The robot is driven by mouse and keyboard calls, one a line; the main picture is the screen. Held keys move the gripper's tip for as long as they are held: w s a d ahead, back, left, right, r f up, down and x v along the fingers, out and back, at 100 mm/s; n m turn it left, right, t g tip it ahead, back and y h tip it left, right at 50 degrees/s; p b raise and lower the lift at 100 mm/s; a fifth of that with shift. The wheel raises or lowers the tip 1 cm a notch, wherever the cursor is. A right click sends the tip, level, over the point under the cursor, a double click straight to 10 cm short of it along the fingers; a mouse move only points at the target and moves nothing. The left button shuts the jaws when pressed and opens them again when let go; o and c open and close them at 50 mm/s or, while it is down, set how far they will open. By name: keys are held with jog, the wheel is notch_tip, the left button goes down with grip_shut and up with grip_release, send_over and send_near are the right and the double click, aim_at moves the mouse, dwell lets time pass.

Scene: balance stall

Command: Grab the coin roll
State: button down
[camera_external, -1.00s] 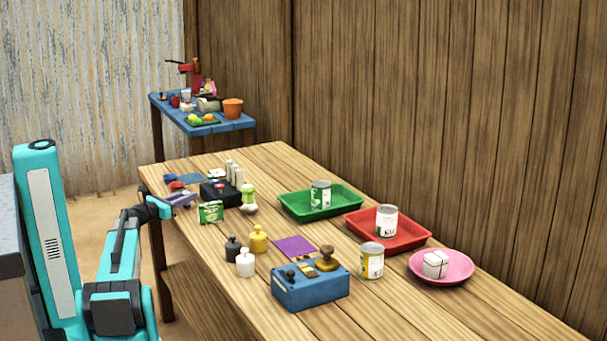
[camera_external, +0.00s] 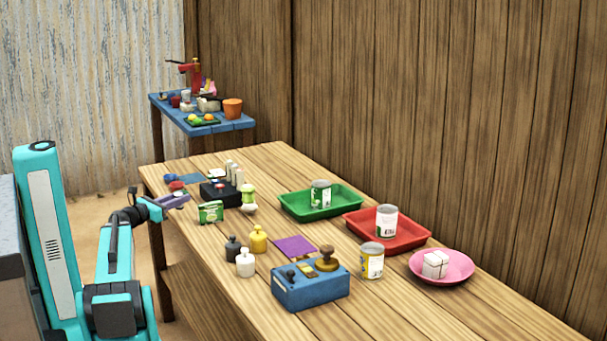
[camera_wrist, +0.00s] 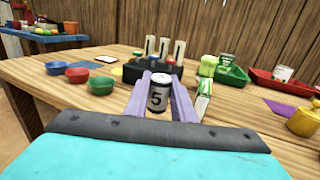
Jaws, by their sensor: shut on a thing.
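The coin roll (camera_wrist: 158,98) is a small upright cylinder with dark ends and a pale band marked "5", in the middle of the wrist view. My gripper (camera_wrist: 160,82) has its two purple fingers closed on the roll from both sides. I cannot make out the roll there. Whether the roll's base touches the tabletop is hidden.
Blue, red and green bowls (camera_wrist: 101,85) stand left of the roll. A black box (camera_wrist: 135,70) with pale upright rolls is behind it. A green-and-white carton (camera_wrist: 202,100) stands close on the right. Open tabletop lies at the left front.

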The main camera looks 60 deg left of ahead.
jog(key=shift+s+d+r, duration=0.1)
jog(key=shift+s+d, duration=0.4)
jog(key=shift+d, duration=0.25)
jog(key=shift+r+p, duration=0.2)
jog(key=shift+p, duration=0.75)
jog(key=p, duration=0.5)
jog(key=shift+s+d+r+p, duration=0.1)
jog(key=shift+s+d+p, duration=0.1)
jog(key=shift+p, duration=0.2)
jog(key=s+d+p, duration=0.1)
jog(key=p, duration=0.9)
jog(key=shift+d, duration=0.35)
jog(key=shift+s+d, duration=0.4)
jog(key=shift+d, duration=0.2)
jog(key=shift+s+d, duration=0.35)
jog(key=shift+d, duration=0.2)
